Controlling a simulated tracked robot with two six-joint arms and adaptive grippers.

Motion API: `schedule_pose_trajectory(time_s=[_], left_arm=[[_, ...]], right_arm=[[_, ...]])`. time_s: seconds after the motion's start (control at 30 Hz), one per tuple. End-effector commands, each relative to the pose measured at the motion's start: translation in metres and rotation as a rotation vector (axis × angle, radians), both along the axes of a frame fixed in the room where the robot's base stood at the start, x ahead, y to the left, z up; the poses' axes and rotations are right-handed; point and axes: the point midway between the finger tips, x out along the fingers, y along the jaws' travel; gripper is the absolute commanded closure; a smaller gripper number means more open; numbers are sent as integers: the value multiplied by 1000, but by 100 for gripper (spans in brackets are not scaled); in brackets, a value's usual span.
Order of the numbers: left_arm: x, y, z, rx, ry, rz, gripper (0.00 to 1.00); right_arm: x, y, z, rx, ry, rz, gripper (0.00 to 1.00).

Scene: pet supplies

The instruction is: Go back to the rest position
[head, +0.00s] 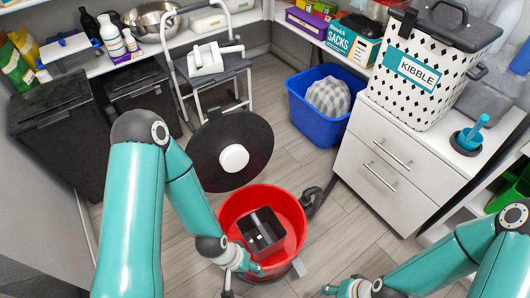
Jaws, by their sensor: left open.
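My left arm comes down from the left, and its gripper (248,268) is at the front left rim of a red bucket (295,205). It is open, with nothing visible between its fingers. A dark, open box-shaped scoop or container (262,230) sits inside the bucket. My right gripper (335,290) is low at the bottom edge, right of the bucket and apart from it. It is partly cut off by the frame, so its jaw state is unclear.
A blue bin (305,121) holds a pale patterned bundle. White drawers (385,180) with a kibble container (425,90) stand at right. A step stool (230,68) is at the back.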

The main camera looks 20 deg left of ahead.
Motion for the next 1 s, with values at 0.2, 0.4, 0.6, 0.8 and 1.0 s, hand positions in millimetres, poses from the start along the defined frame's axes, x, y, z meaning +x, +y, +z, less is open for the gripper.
schedule_pose_trajectory(time_s=[0.2,0.4,0.6,0.8,1.0], left_arm=[[0,0,55,0,-1,-2,52],[0,0,129,0,-1,-2,52],[1,0,199,0,-1,-3,52],[1,0,233,0,-1,-3,52],[0,0,234,0,-1,-3,52]], right_arm=[[0,0,55,0,0,0,60],[0,0,129,0,-1,0,60],[1,0,199,0,-1,0,60],[0,0,234,0,0,0,60],[0,0,234,0,0,0,60]])
